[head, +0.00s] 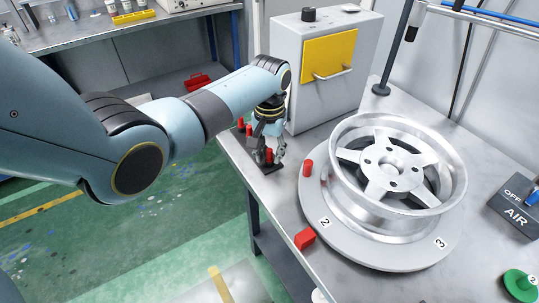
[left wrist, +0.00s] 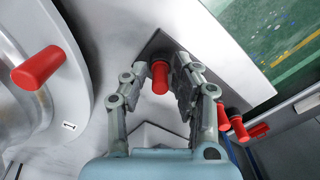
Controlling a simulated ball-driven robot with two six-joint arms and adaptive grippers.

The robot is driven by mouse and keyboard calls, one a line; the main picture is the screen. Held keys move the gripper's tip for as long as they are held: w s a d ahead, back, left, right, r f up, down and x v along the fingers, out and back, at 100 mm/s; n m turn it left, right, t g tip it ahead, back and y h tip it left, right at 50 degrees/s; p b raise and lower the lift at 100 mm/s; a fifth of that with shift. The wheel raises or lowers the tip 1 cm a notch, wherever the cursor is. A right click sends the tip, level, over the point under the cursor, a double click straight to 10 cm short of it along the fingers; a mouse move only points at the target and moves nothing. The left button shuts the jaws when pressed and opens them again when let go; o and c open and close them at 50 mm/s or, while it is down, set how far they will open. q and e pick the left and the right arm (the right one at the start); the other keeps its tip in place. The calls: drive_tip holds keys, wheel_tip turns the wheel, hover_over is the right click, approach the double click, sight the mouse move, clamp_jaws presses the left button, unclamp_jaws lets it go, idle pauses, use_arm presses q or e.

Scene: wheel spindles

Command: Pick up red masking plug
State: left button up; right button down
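Several red masking plugs stand in a dark rack (head: 271,168) near the bench's left edge. The nearest plug (head: 268,155) is at my left gripper (head: 268,150). In the left wrist view this plug (left wrist: 160,77) stands between the two fingers of my left gripper (left wrist: 161,80). The fingers are apart, with narrow gaps beside the plug, so the gripper looks open around it. Two more plugs show behind in the rack (head: 241,122) (head: 249,131). Another red plug (head: 308,167) stands upright on the round turntable, also large at the left wrist view's left (left wrist: 38,68). My right gripper is not in view.
A silver wheel (head: 385,160) sits on the numbered grey turntable (head: 345,245) to the right. A red block (head: 305,238) lies at its front left. A grey cabinet with a yellow door (head: 329,57) stands behind. An AIR box (head: 517,212) is far right.

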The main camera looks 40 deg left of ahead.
use_arm(q)
drive_tip(key=c, duration=0.4)
